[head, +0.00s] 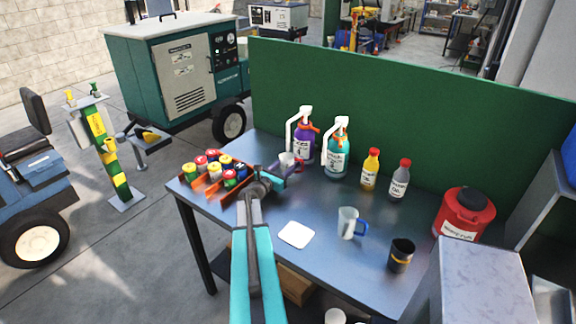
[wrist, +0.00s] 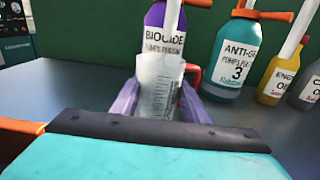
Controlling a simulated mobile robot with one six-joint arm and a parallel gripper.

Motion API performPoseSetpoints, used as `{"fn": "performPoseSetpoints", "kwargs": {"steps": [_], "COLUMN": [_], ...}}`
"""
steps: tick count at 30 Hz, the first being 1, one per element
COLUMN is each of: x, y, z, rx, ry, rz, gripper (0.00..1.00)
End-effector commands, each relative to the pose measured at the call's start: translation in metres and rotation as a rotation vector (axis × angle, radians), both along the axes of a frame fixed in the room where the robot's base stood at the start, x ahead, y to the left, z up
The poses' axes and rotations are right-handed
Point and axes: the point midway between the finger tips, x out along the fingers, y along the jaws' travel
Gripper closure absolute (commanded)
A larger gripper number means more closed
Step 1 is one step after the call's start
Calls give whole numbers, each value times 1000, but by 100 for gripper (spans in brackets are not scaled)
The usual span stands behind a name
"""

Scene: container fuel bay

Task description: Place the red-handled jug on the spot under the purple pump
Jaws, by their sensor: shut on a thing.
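The clear, graduated jug (wrist: 158,88) with a red handle (wrist: 193,74) is upright between the purple fingers of my gripper (wrist: 160,103), which is shut on it. In the head view the jug (head: 286,159) is at the table's back, in front of the purple pump bottle (head: 304,148), labelled BIOCIDE. The pump's white spout (head: 288,132) points down over the jug. In the wrist view the purple bottle (wrist: 154,42) is right behind the jug. The jug's base and the spot under the pump are hidden; I cannot tell whether the jug touches the table.
A teal pump bottle (head: 336,157) stands just right of the purple one. Several small cans (head: 213,154) sit in an orange rack at left. A blue-handled jug (head: 348,223), white pad (head: 297,234), black cup (head: 401,255) and red bin (head: 464,213) stand on the table (head: 330,269).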

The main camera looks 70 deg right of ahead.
Motion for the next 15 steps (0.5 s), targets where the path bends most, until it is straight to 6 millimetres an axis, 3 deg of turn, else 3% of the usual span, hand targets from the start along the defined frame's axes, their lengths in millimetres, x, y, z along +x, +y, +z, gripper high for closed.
{"fn": "performPoseSetpoints", "kwargs": {"steps": [2,3,5,15], "x": [0,0,0,0], "y": [0,0,0,0], "z": [-2,-1,-1,-1], "rx": [0,0,0,0], "ry": [0,0,0,0], "rz": [0,0,0,0], "gripper": [81,52,42,40]}}
